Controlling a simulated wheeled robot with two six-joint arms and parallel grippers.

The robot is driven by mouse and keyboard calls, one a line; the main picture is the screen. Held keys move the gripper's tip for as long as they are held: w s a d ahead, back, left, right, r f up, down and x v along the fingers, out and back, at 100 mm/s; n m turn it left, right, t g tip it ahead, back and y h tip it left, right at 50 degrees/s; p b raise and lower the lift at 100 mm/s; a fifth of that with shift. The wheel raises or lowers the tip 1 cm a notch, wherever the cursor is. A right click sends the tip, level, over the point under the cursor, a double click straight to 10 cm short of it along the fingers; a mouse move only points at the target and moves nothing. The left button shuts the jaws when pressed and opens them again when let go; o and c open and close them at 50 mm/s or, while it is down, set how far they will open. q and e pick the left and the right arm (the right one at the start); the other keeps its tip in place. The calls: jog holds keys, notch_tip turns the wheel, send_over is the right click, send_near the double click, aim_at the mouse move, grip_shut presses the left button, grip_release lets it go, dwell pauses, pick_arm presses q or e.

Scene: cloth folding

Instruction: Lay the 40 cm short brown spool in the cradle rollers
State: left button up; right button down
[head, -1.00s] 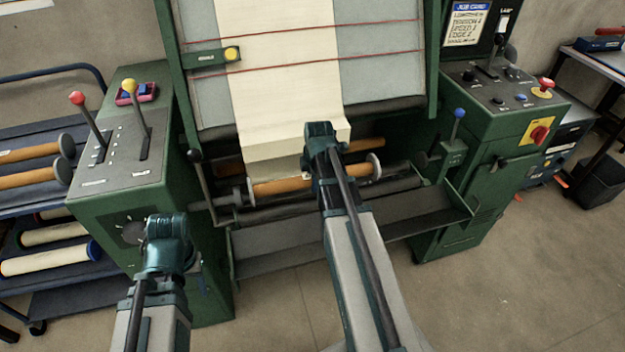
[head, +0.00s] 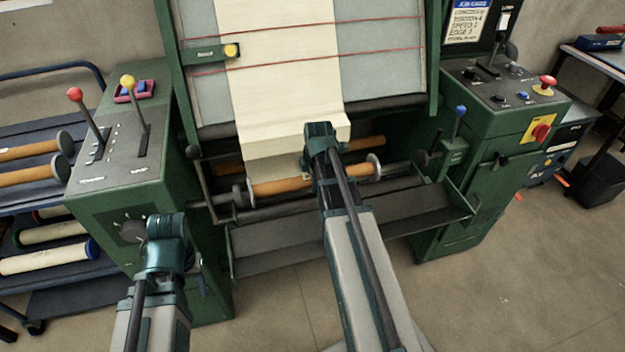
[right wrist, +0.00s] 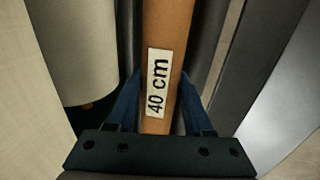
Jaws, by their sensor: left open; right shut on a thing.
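The short brown spool (head: 283,186) has pale end discs and lies level across the front of the green machine, under the hanging cream cloth. Its "40 cm" label (right wrist: 157,85) faces up in the right wrist view. My right gripper (right wrist: 160,105) is shut on the spool, one blue finger on each side. In the head view my right gripper (head: 322,165) hides part of the spool's middle. The dark cradle rollers (head: 290,207) run along the spool; whether it touches them I cannot tell. My left gripper (head: 165,232) is in front of the left cabinet, away from the spool; its fingers are hidden.
A left cabinet (head: 120,180) has red and yellow levers. A rack (head: 45,220) at far left holds more spools and rolls. A sloped metal tray (head: 270,250) lies below the rollers. Another brown roller (head: 368,143) sits behind. The right cabinet (head: 470,190) carries switches.

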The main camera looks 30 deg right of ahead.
jog(key=shift+c, duration=1.1)
grip_release()
jog(key=shift+s, duration=0.1)
jog(key=p+v, duration=1.3)
jog(key=shift+r, duration=0.4)
jog(key=shift+a, duration=0.1)
jog(key=s+a+m+g, duration=0.1)
jog(key=s+a+m, duration=0.3)
jog(key=a, duration=0.5)
jog(key=s+a+m+g, duration=0.1)
jog(key=s+a+m, duration=0.2)
jog(key=a, duration=0.7)
jog(key=s+a+m+g, duration=0.1)
jog(key=s+a+m, duration=0.3)
jog(key=a, duration=0.6)
jog(key=shift+s+f+m+h, duration=0.3)
jog(key=shift+s+h, duration=0.1)
jog(key=shift+s, duration=0.8)
